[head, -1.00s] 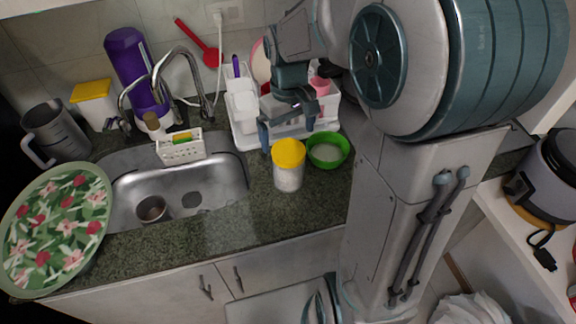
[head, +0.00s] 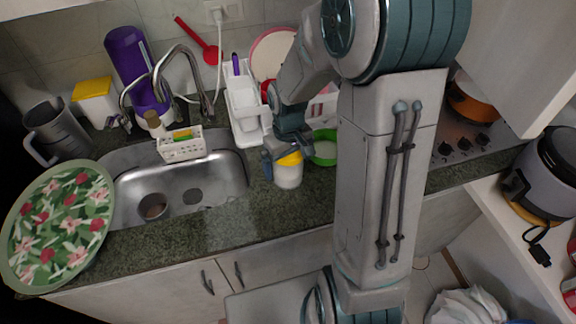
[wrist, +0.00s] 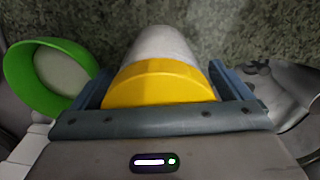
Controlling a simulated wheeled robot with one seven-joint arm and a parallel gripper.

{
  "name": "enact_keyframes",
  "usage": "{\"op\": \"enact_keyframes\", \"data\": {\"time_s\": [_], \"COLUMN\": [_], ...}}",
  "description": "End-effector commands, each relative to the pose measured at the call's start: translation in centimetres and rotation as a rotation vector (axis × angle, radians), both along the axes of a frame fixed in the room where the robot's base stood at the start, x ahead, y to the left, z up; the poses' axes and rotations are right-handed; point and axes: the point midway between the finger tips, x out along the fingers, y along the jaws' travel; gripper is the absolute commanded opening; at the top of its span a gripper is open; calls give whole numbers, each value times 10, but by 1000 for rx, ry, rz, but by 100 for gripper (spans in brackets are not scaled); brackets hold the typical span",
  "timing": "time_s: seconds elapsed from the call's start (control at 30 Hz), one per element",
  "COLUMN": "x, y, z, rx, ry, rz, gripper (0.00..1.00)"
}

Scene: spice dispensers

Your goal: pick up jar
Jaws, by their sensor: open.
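The jar (head: 288,176) has a yellow lid and a pale, see-through body. It stands upright on the dark counter, just right of the sink. My gripper (head: 283,165) is open, with its fingers on either side of the jar's lid. In the wrist view, the jar (wrist: 162,84) lies between the two spread fingers of my gripper (wrist: 160,85), lid nearest the palm. A small gap shows on the right side of the lid; contact on the left side is hard to tell. My gripper hides part of the lid in the head view.
A green bowl (head: 323,147) stands close to the right of the jar; it also shows in the wrist view (wrist: 48,78). The steel sink (head: 225,183) is to the left. A white dish rack (head: 243,108) stands behind. Bare counter (head: 240,220) lies in front.

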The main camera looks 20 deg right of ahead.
Motion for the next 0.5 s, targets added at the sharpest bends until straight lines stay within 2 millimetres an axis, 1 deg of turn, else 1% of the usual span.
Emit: {"op": "enact_keyframes", "data": {"time_s": [0.1,0.13,0.17,0.2,0.27,0.3,0.33,0.37,0.5], "x": [0,0,0,0,0,0,0,0,1], "y": [0,0,0,0,0,0,0,0,0], "z": [0,0,0,0,0,0,0,0,1], "rx": [0,0,0,0,0,0,0,0,0], "ry": [0,0,0,0,0,0,0,0,-2], "rz": [0,0,0,0,0,0,1,0,1], "gripper": [98,92,84,73,56,45,37,31,31]}}
